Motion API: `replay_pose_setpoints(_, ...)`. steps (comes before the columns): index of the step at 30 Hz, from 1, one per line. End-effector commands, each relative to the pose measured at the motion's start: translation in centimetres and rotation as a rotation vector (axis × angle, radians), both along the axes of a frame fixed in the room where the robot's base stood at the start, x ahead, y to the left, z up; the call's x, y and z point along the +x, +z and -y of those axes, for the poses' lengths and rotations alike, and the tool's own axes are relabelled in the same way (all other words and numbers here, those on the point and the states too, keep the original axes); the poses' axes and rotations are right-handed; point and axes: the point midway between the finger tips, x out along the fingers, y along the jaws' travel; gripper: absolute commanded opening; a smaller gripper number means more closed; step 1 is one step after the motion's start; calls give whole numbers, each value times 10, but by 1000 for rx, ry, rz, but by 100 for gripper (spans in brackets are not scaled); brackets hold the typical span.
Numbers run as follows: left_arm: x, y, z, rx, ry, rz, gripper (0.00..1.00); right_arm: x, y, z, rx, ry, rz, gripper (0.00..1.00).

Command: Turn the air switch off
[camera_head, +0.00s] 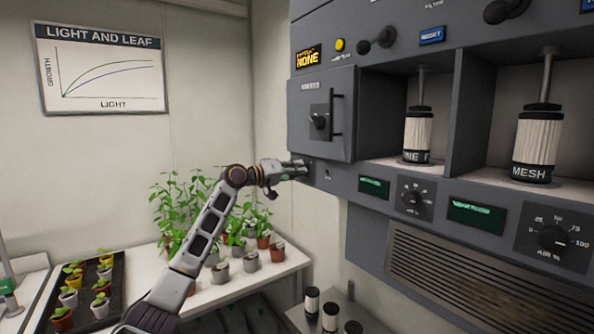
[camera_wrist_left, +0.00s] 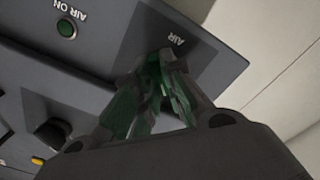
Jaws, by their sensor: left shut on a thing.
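My left gripper (camera_head: 300,170) is at the lower left edge of the grey chamber panel (camera_head: 340,180). In the left wrist view its green-padded fingers (camera_wrist_left: 160,90) are closed together over the dark plate marked AIR (camera_wrist_left: 208,55). The air switch itself is hidden behind the fingers, so its position cannot be seen; the fingers appear shut on it. A round green lamp (camera_wrist_left: 67,29) sits beside the words AIR ON. My right gripper is not in view.
A small door with a black handle (camera_head: 337,115) is above the gripper. Dials (camera_head: 415,198) and green displays (camera_head: 374,187) run along the panel to the right. Potted plants (camera_head: 250,262) stand on a white bench below. Two white filter cylinders (camera_head: 418,130) (camera_head: 536,140) hang in open bays.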

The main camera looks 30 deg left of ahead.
Motion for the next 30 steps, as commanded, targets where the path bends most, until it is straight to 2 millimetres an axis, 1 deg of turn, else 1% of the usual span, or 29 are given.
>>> replay_pose_setpoints(4,0,0,-1,-3,1,1,0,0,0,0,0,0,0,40)
replay_pose_setpoints(5,0,0,-1,-3,1,1,15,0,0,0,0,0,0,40)
replay_pose_setpoints(9,0,0,-1,-2,1,2,32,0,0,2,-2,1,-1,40)
replay_pose_setpoints(16,0,0,0,-1,0,1,32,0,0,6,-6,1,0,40)
replay_pose_setpoints(18,0,0,0,-1,0,1,32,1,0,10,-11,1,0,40)
replay_pose_setpoints(22,-1,0,-1,0,1,1,32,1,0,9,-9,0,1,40)
replay_pose_setpoints(26,-5,0,-3,0,1,1,32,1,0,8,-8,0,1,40)
replay_pose_setpoints(30,-13,-1,-6,-1,0,0,32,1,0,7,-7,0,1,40)
